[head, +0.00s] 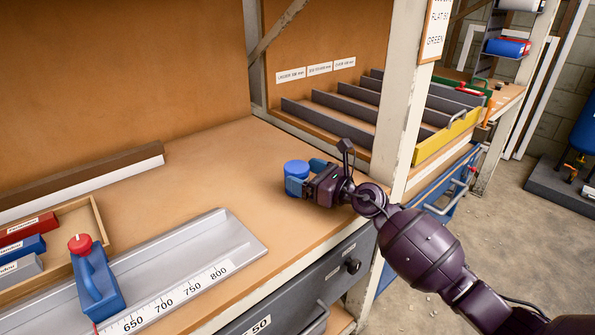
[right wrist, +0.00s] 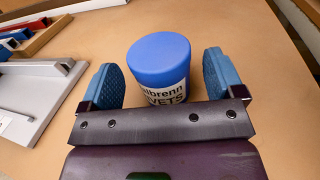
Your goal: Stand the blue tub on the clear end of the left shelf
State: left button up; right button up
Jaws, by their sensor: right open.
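The blue tub (right wrist: 160,62) is a short round pot with a blue lid and a white label, partly reading "VETS". It stands upright on the wooden worktop. In the head view the blue tub (head: 296,168) is partly hidden by my right gripper (head: 305,180). My right gripper (right wrist: 160,85) is open, with one blue-padded finger on each side of the tub; small gaps show between the pads and the tub. Its lower part is hidden behind the gripper's front bar. My left gripper is not in view.
A grey ruled metal tray (head: 215,250) with a blue red-knobbed slider (head: 95,280) lies front left. A wooden box (head: 95,215) holds coloured blocks. A divided rack (head: 345,115) stands behind a cream post (head: 402,90). The worktop behind the tub is clear.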

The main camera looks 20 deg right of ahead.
jog(key=v, duration=0.9)
jog(key=shift+s, duration=0.1)
dwell(0.3)
